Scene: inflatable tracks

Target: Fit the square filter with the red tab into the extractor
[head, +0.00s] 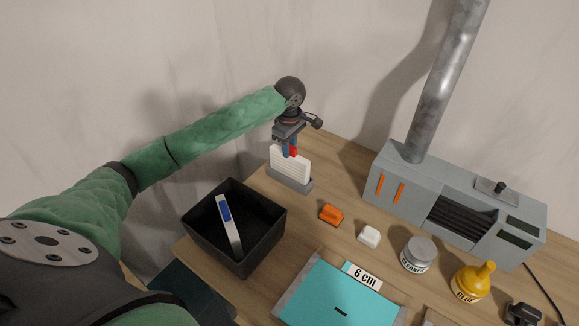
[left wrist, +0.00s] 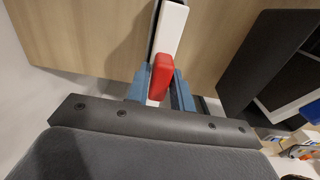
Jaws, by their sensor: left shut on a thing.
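The white, pleated square filter (head: 290,163) stands upright at the back left of the bench, its lower edge at a grey stand (head: 289,183). I cannot tell whether it is seated in the stand or just above it. My left gripper (head: 290,150) is above it, with blue fingers shut on its red tab (left wrist: 160,77). In the left wrist view the filter's white top edge (left wrist: 170,32) runs away from the tab. The grey extractor (head: 410,185) with a metal pipe stands at the right, with a dark louvred opening in front. My right gripper is not in view.
A black bin (head: 262,255) holding a white-and-blue tool (head: 229,228) is at the front left. An orange block (head: 331,214), a white block (head: 368,236), a cleaner jar (head: 418,255), a yellow glue bottle (head: 473,282) and a teal mat (head: 330,298) lie before the extractor.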

